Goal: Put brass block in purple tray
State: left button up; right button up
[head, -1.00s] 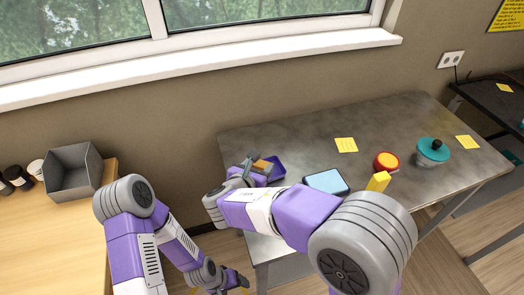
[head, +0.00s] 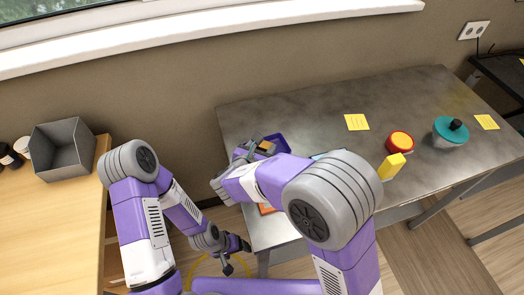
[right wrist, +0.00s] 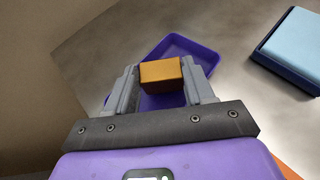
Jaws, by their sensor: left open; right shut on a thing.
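The brass block (right wrist: 162,73) is an orange-gold box held between the fingers of my right gripper (right wrist: 160,84) in the right wrist view. In the head view the block (head: 266,146) shows small at the tip of my right gripper (head: 262,150). The purple tray (right wrist: 188,47) is a shallow, empty-looking tray; the block overlaps its near part in the wrist view. I cannot tell the height between them. In the head view the tray (head: 283,142) shows just right of the block, partly hidden by my right arm. My left gripper (head: 236,258) is open, low beside the table.
A blue-topped box (right wrist: 292,48) is right of the tray, mostly hidden by my arm in the head view. A yellow block (head: 391,168), red button (head: 400,142) and teal knob (head: 450,131) stand farther right on the metal table (head: 320,110). A grey bin (head: 62,150) is far left.

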jog(key=shift+f, duration=0.35)
jog(key=shift+f, duration=0.2)
jog(key=o, duration=1.4)
jog(key=shift+r, duration=0.15)
